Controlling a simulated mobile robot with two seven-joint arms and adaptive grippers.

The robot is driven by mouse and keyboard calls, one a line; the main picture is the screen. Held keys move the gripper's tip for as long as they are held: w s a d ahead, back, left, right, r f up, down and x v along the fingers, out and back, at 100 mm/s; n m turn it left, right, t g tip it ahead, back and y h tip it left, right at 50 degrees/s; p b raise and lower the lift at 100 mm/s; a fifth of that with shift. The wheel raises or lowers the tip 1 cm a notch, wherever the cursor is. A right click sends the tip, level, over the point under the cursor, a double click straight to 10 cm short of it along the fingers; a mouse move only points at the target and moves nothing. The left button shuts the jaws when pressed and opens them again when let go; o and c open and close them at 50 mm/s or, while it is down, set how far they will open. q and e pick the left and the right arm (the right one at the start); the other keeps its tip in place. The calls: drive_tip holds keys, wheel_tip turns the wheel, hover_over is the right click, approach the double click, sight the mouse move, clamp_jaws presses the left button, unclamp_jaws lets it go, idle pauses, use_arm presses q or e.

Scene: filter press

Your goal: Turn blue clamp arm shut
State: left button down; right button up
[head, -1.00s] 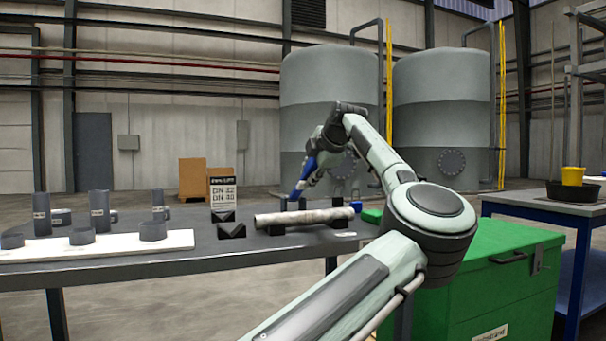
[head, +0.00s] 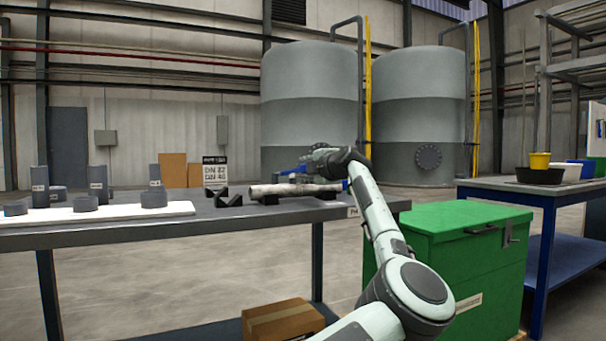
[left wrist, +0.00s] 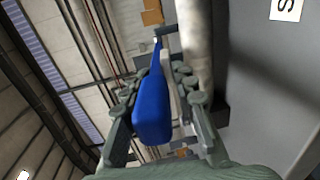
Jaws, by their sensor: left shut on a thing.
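The blue clamp arm (left wrist: 153,108) lies between the two fingers of my left gripper (left wrist: 158,82) in the left wrist view. The gripper is shut on it. The grey-white pipe (left wrist: 192,40) runs alongside the clamp arm there. In the head view the pipe (head: 272,190) rests on dark supports on the table, and my left gripper (head: 305,168) is low just above it. A bit of the blue clamp arm (head: 289,173) shows beside the gripper; most of it is hidden. My right gripper is not in view.
The grey table (head: 240,222) carries a white board (head: 110,217) with several dark cylinders, dark V-blocks (head: 229,197) and a sign (head: 215,171). A green chest (head: 455,255) stands close to my left arm. A blue-framed bench (head: 510,190) is at the right.

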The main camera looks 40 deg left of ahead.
use_arm(q)
drive_tip(key=shift+a+r, duration=0.1)
drive_tip(key=shift+r, duration=0.2)
drive_tip(key=c, duration=1.6)
unclamp_jaws()
drive_tip(key=shift+o, duration=1.4)
drive_tip(key=shift+f, duration=0.2)
drive_tip(key=v, duration=1.2)
drive_tip(key=shift+f, duration=0.3)
